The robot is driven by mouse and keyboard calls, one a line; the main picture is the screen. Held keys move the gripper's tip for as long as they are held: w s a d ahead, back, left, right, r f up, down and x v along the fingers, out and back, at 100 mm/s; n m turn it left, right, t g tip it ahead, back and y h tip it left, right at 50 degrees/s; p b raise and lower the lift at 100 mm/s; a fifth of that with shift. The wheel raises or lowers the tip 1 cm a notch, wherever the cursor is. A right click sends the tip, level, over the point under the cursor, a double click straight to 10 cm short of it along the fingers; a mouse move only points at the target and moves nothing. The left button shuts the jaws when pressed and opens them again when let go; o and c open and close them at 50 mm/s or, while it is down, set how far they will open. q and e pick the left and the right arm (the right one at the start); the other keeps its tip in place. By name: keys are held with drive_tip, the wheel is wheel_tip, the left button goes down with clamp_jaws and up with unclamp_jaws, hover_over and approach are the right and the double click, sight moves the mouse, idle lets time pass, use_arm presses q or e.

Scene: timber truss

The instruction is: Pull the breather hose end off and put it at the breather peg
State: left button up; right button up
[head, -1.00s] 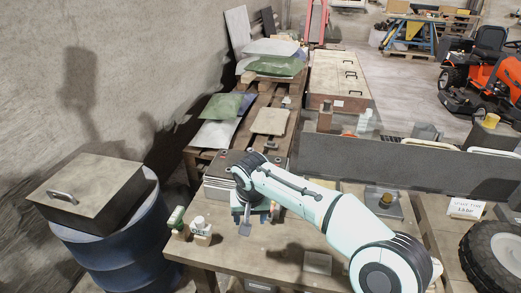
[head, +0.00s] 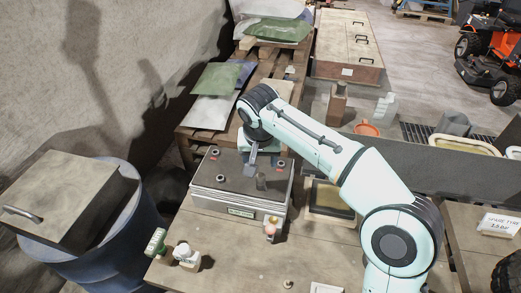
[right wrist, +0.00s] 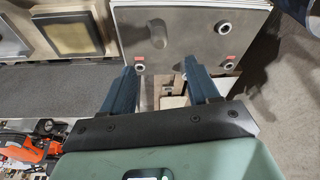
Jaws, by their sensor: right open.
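A grey box (head: 238,190) with a ribbed lid edge and a green front label stands on the wooden bench. Its top has several round ports, some with red marks, and a dark upright stub (head: 261,183). My right gripper (head: 263,160) is over the far part of the box top. In the right wrist view its two fingers (right wrist: 163,88) are apart. A round port (right wrist: 140,62) shows near the left finger, and the box top (right wrist: 185,35) lies beyond the fingertips. I cannot clearly make out the breather hose end or the breather peg. My left gripper is not in view.
A small fitting (head: 271,228) stands at the box's front. A white fitting (head: 186,256) and a green block (head: 156,242) are at the bench's left edge. A framed tray (head: 330,199) is right of the box. The bench front is mostly clear.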

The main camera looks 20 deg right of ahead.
sight(261, 173)
drive_tip(key=b+x, duration=0.1)
drive_tip(key=x, duration=1.1)
drive_tip(key=shift+f, duration=0.2)
drive_tip(key=c, duration=1.1)
clamp_jaws()
drive_tip(key=shift+r, duration=0.4)
drive_tip(key=shift+r+p, duration=0.3)
drive_tip(key=shift+r, duration=0.3)
idle(2.0)
drive_tip(key=shift+r+p, duration=0.3)
drive_tip(key=shift+p, duration=0.05)
idle(1.8)
